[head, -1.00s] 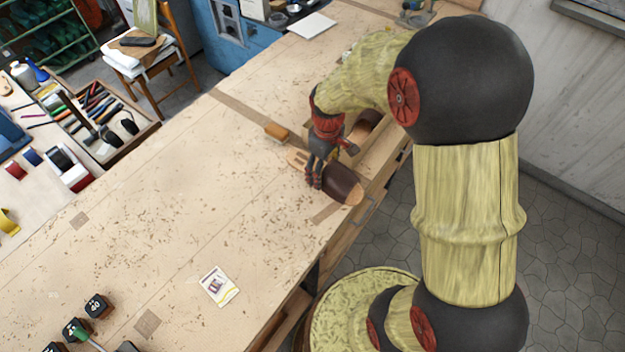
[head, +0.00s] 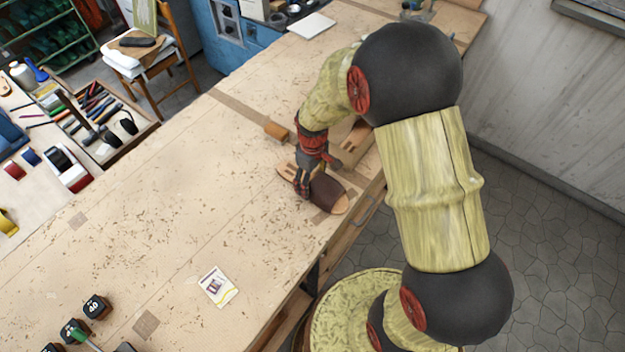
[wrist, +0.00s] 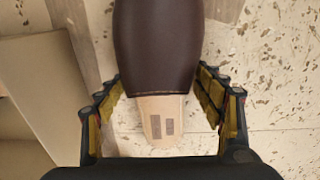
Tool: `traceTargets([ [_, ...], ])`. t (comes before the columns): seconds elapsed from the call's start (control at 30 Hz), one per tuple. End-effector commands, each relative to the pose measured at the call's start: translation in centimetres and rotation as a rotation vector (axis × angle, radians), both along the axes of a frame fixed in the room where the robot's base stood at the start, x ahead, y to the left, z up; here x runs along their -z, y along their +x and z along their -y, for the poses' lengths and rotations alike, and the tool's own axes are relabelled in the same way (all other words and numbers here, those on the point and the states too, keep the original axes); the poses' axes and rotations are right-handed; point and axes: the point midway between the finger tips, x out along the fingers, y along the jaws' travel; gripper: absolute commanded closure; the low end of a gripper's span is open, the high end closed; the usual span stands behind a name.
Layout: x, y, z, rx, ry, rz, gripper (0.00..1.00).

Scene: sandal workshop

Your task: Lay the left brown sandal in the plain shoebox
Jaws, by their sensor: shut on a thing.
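A sandal with a dark brown band (head: 329,191) and a tan sole is at the right part of the bench. My gripper (head: 302,188) is shut on it, its fingers on both sides near the rear edge of the band. The wrist view shows the brown band (wrist: 157,45) and the tan heel, with two small dark marks, between my fingers (wrist: 158,82). Whether the sole touches the bench is unclear. A second tan sole (head: 352,150) lies behind, partly hidden by my arm. I cannot make out the plain shoebox for certain; a flat tan panel (wrist: 45,85) shows at the wrist view's left.
A wooden block (head: 276,131) lies on the bench (head: 150,210) just behind the sandal. A printed card (head: 217,286) lies nearer the front edge, and black numbered blocks (head: 96,306) stand at lower left. The middle of the bench is clear.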

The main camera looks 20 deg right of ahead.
Motion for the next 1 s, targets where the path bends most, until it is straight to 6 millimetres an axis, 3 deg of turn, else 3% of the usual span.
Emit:
traceTargets([
  [0.07,0.3,0.0,0.0,0.0,0.0,0.0,0.75],
  [0.1,0.3,0.0,0.0,0.0,0.0,-0.001,0.3],
  [0.4,0.2,0.0,0.0,0.0,-0.001,-0.001,0.14],
  [0.73,0.0,0.0,0.0,0.0,0.0,0.0,0.14],
  [0.87,-1.2,0.0,0.0,0.0,0.0,0.002,0.14],
  [1.0,-3.7,0.1,0.0,0.0,0.0,0.004,0.14],
])
